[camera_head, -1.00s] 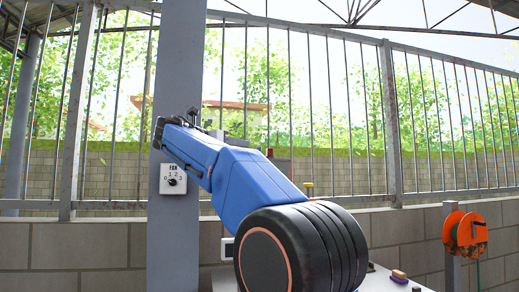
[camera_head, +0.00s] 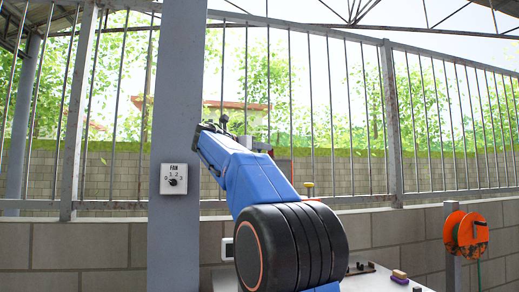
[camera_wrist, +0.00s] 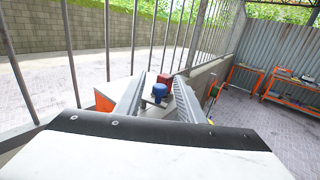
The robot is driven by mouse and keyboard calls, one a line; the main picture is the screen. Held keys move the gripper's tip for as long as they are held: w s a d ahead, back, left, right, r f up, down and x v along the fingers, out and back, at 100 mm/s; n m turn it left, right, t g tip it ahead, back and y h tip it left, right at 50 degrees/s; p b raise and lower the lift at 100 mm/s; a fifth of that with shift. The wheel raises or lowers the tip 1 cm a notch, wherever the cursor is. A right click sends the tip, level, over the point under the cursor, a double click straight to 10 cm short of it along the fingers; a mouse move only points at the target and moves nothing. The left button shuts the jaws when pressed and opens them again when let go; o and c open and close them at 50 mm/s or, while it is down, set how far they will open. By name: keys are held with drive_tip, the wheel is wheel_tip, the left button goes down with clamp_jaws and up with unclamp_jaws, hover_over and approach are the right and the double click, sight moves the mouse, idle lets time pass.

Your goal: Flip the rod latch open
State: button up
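My gripper (camera_wrist: 160,82) shows in the wrist view as two grey ribbed fingers set wide apart, with nothing held between them. In the head view my blue arm hides most of it. I cannot pick out the rod latch for certain in either view. A small dark fitting (camera_head: 360,268) lies on the pale table top at the lower right of my arm, too small to identify. In the wrist view a blue round-topped part (camera_wrist: 159,91) and a red block (camera_wrist: 165,78) appear beyond and between the fingers, apart from them.
A white fan switch (camera_head: 174,179) is on the grey post (camera_head: 174,240) left of my arm. A brown block (camera_head: 399,276) sits on the table. An orange reel (camera_head: 466,233) stands right. A barred fence runs behind. Orange benches (camera_wrist: 285,90) stand far right in the wrist view.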

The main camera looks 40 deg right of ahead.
clamp_jaws()
drive_tip(key=shift+w, duration=0.1)
drive_tip(key=m+g, duration=0.1)
drive_tip(key=g, duration=0.1)
drive_tip(key=shift+w+a+m+g, duration=0.1)
drive_tip(key=shift+a+m+g, duration=0.05)
drive_tip(key=shift+m+g, duration=0.25)
drive_tip(key=shift+a+m+g, duration=0.1)
drive_tip(key=shift+m+g, duration=0.4)
drive_tip(key=shift+g, duration=0.3)
unclamp_jaws()
